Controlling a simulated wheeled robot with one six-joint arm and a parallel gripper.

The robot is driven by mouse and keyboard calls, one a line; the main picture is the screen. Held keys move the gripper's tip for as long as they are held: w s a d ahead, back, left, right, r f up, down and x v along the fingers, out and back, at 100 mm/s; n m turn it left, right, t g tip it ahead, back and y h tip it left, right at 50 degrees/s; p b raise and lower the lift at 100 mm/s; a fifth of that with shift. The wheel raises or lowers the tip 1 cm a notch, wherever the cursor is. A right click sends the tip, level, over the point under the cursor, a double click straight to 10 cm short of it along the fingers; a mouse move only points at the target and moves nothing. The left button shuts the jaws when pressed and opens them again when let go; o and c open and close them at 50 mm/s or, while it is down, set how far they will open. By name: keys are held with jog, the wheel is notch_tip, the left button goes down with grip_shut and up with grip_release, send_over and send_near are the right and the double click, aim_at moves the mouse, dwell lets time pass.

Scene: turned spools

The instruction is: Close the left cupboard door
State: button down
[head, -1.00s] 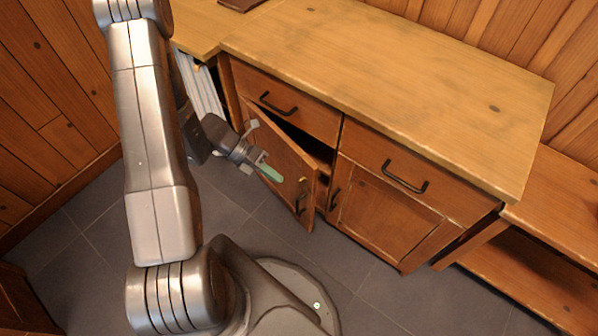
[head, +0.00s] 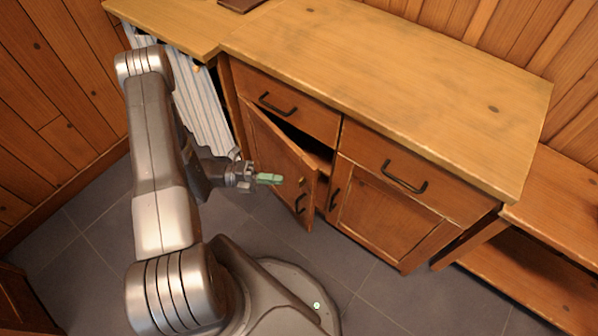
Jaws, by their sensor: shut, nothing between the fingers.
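The left cupboard door (head: 274,150) is the wooden door under the left drawer. It stands ajar, its right edge swung out towards me, with a dark gap behind it. A black handle (head: 299,204) is on its outer face near the free edge. My gripper (head: 277,180) has green fingertips, shut with nothing between them. It is in front of the door's outer face, left of the handle. I cannot tell whether the fingertips touch the door. The right cupboard door (head: 386,212) is shut.
The left drawer (head: 293,115) and right drawer (head: 425,190) are shut above the doors. A striped curtain (head: 200,110) hangs left of the cabinet. A low open shelf (head: 560,215) stands at right. The grey tiled floor (head: 360,285) in front is clear.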

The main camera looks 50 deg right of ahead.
aim_at(313, 174)
jog(key=shift+s+d, duration=0.75)
jog(key=shift+d, duration=0.35)
jog(key=shift+s+d, duration=0.75)
jog(key=shift+d, duration=0.3)
jog(key=shift+s+d, duration=0.75)
jog(key=shift+d, duration=0.35)
jog(key=shift+s+d+r+b, duration=0.15)
jog(key=shift+d+b, duration=0.35)
jog(key=shift+d, duration=1.1)
jog(key=shift+s+d+f+b, duration=0.1)
jog(key=shift+s+d+b, duration=0.3)
jog(key=shift+d, duration=1.25)
jog(key=shift+s+d+r+b, duration=0.1)
jog(key=shift+d+b, duration=0.5)
jog(key=shift+d, duration=1)
jog(key=shift+w, duration=0.1)
